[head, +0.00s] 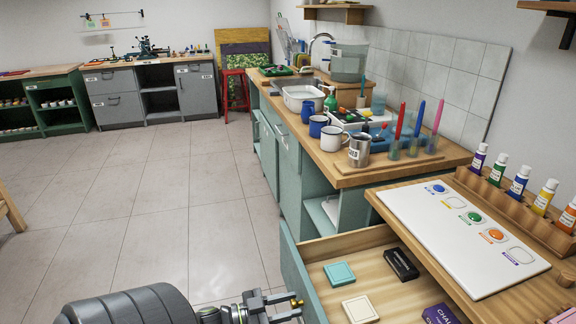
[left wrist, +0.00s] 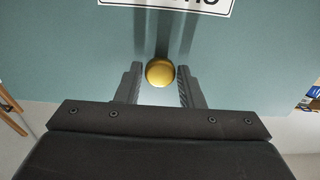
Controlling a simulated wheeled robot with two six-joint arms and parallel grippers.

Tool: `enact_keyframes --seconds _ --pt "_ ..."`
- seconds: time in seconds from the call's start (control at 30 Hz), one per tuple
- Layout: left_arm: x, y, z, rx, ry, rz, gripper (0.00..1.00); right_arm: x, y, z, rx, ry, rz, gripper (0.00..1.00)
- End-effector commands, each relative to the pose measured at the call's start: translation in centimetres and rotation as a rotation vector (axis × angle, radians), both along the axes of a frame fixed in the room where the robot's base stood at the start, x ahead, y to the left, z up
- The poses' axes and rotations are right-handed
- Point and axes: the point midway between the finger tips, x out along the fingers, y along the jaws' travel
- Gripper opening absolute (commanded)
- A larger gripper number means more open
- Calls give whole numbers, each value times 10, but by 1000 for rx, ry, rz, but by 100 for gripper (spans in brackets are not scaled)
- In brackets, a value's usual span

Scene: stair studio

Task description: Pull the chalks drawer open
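The drawer (head: 350,244) under the worktop at the lower right stands pulled out. Inside it lie a teal box (head: 339,274), a cream box (head: 360,309), a black box (head: 401,264) and a purple box (head: 439,315) whose partly visible lettering begins "CHAL". My left gripper (head: 290,307) is outside the teal drawer front, at its gold knob (head: 296,301). In the left wrist view the knob (left wrist: 160,72) sits between the fingertips, with a small gap on each side; the fingers are apart. A white label, partly cut off, shows above it. My right gripper is out of view.
A white board with coloured spots (head: 470,235) and a wooden rack of paint bottles (head: 520,208) are on the worktop above the drawer. Mugs (head: 334,138) and a sink counter stand beyond. The tiled floor (head: 150,200) left of the drawer is clear.

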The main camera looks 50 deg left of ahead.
Motion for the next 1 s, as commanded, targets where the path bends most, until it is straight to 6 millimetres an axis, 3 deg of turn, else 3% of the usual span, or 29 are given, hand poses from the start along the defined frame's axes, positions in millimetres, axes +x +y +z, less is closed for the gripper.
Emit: enact_keyframes --seconds 0.1,0.57,0.77,1.0 --pt "0 0 0 0 0 0 49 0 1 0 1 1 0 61" --pt "-2 1 0 0 0 0 49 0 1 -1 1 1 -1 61" --pt "-28 11 -1 2 4 -1 49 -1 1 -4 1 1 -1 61" --pt "-83 34 -2 2 7 1 49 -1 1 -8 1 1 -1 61"
